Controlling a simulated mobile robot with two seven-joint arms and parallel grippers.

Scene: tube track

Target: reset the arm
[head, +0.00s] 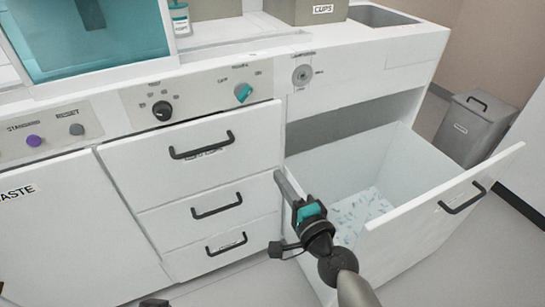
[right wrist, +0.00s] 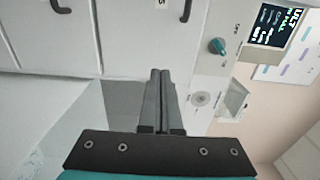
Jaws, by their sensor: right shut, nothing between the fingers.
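My right gripper (head: 279,174) comes in from the bottom of the head view, over the left side of an open drawer bin (head: 405,215). Its fingers point up and away, towards the cabinet front. In the right wrist view the gripper (right wrist: 160,73) has its two grey fingers pressed together with nothing between them. No task object is in its grasp. My left gripper cannot be made out; only a small dark part shows at the bottom edge of the head view.
The pulled-out bin holds many small pale pieces. Left of it are closed drawers (head: 215,200) with black handles. Above are a control panel (head: 200,97) with knobs and a round dial (head: 302,74). A grey lidded can (head: 474,125) stands at right. Floor shows in front.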

